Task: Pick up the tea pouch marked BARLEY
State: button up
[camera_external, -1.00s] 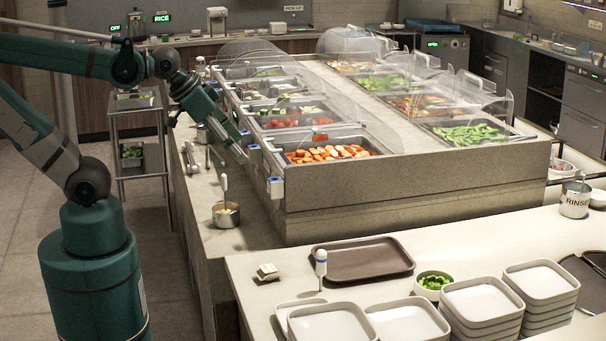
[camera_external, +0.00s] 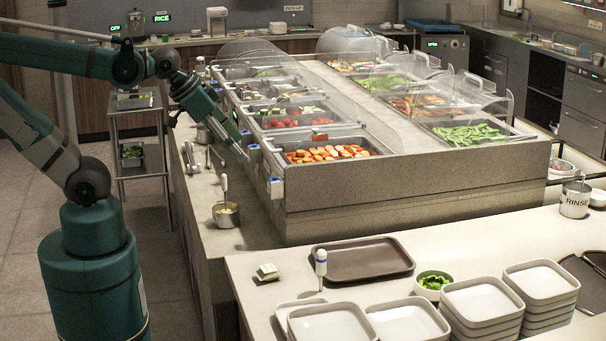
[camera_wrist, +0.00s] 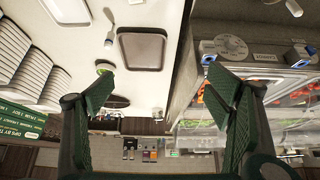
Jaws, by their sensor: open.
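No pouch with a readable BARLEY mark shows in either view. A small pale packet-like item (camera_external: 267,271) lies on the near counter left of the brown tray in the external view; its marking is too small to read. My gripper (camera_external: 238,143) is above the left ledge of the food well station in the external view, well behind and above that item. In the wrist view my gripper (camera_wrist: 158,84) has its two green fingers spread wide, with nothing between them.
A metal cup (camera_external: 226,217) stands on the ledge. Clear covers (camera_external: 362,110) arch over the food wells.

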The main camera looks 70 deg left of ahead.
jog(key=shift+c, duration=0.4)
jog(key=c, duration=0.6)
jog(key=shift+o, duration=0.2)
jog(key=shift+f, duration=0.1)
jog(key=n+g+b, duration=0.5)
jog(key=n+g, duration=0.2)
jog(key=n, duration=1.1)
send_over(268, 269)
jog(key=f, duration=2.3)
jog(key=shift+w+a+f, duration=0.1)
jog(key=shift+a+f, duration=0.15)
jog(key=shift+d+f+n, duration=0.2)
jog(key=shift+f+n, duration=0.65)
jog(key=shift+n, duration=0.05)
jog(key=shift+f, duration=0.15)
